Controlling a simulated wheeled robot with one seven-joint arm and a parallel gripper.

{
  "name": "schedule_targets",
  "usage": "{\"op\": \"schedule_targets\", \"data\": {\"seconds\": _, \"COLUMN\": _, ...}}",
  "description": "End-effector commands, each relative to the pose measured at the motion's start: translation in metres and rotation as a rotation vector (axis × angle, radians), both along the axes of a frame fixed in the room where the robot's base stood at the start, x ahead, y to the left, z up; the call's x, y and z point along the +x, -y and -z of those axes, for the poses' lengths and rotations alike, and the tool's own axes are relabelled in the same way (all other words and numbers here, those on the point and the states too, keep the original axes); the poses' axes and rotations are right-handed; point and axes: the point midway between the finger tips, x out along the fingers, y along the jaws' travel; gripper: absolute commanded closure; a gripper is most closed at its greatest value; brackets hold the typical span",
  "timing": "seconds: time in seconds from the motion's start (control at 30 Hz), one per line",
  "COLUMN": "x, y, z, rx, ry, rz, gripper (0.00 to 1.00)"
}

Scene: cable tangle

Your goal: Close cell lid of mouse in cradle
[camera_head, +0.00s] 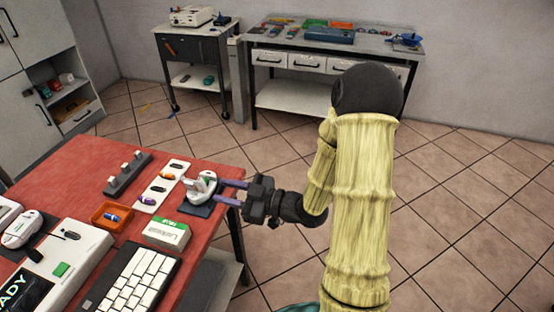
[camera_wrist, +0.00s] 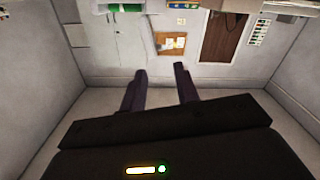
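A white mouse (camera_head: 199,187) sits in a dark cradle (camera_head: 194,210) near the right edge of the red table. A pale part stands raised on top of the mouse and looks like its cell lid; its exact angle is too small to tell. My gripper (camera_head: 217,190) is open, its two purple fingers pointing left at the right side of the mouse. The fingertips appear very close to it, but I cannot tell whether they touch. In the wrist view my gripper (camera_wrist: 161,70) shows two spread fingers with nothing between them; the mouse is not seen there.
On the red table (camera_head: 215,250), a green-and-white box (camera_head: 167,233) and keyboard (camera_head: 135,281) stand in front of the cradle. A white tray with small cells (camera_head: 162,186) and an orange bin (camera_head: 111,216) lie left. Another mouse (camera_head: 21,230) is far left. Floor right of the table is clear.

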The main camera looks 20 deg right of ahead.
Motion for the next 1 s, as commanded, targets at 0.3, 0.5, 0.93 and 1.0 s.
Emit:
{"op": "schedule_targets", "data": {"seconds": 0.3, "x": -0.028, "y": 0.039, "z": 0.000, "rx": -0.001, "ry": 0.000, "rz": 0.005, "gripper": 0.69}}
{"op": "schedule_targets", "data": {"seconds": 0.5, "x": -0.035, "y": 0.050, "z": -0.004, "rx": -0.034, "ry": -0.019, "rz": 0.015, "gripper": 0.69}}
{"op": "schedule_targets", "data": {"seconds": 0.93, "x": -0.008, "y": 0.059, "z": -0.007, "rx": -0.275, "ry": -0.198, "rz": 0.168, "gripper": 0.69}}
{"op": "schedule_targets", "data": {"seconds": 1.0, "x": -0.005, "y": 0.062, "z": -0.009, "rx": -0.310, "ry": -0.230, "rz": 0.200, "gripper": 0.69}}
